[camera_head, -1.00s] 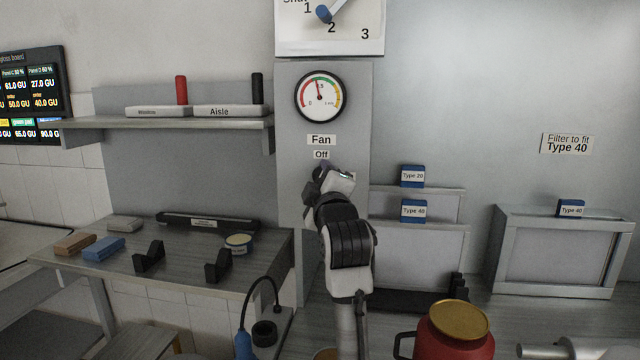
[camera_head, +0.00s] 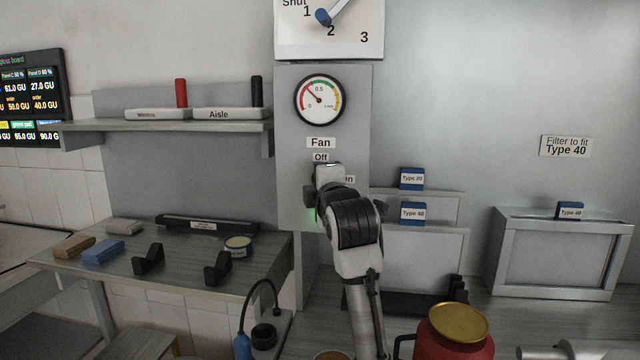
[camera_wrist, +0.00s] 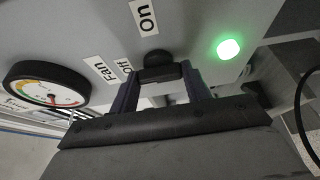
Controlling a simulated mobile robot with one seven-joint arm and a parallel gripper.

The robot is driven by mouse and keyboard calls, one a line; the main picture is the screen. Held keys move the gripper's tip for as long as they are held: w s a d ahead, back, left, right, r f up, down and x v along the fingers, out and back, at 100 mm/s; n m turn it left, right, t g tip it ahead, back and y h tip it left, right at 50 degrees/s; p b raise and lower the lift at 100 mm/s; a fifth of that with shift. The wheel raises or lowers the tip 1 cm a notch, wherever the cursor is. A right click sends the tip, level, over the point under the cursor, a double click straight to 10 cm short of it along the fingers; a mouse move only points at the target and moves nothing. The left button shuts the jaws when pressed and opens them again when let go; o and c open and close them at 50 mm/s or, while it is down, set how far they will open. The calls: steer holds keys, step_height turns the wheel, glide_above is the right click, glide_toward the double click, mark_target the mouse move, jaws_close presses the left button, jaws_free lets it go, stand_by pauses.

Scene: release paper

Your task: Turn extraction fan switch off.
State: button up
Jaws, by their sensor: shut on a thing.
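The fan switch shows in the wrist view as a black knob (camera_wrist: 157,59) on the grey panel (camera_head: 292,110). My gripper (camera_wrist: 162,76) is shut on this knob, with one dark finger on each side. In the head view my gripper (camera_head: 322,186) is against the panel just below the "Off" label (camera_head: 320,157), and it hides the knob. The "On" label (camera_wrist: 145,17) also shows on the panel. A green lamp (camera_wrist: 229,49) is lit near the knob. The gauge (camera_head: 319,101) above has its needle pointing up and left, in the red part.
A shelf (camera_head: 170,126) and a workbench (camera_head: 190,262) stand to the left. To the right are blue "Type" boxes (camera_head: 412,180) on frames and a red pot (camera_head: 455,338). The wall in front of my gripper is close.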

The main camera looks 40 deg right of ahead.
steer(key=o, duration=1)
steer(key=shift+c, duration=0.2)
steer(key=b+v, duration=0.4)
steer(key=v, duration=0.9)
steer(key=shift+s+a, duration=0.2)
steer(key=shift+s, duration=0.15)
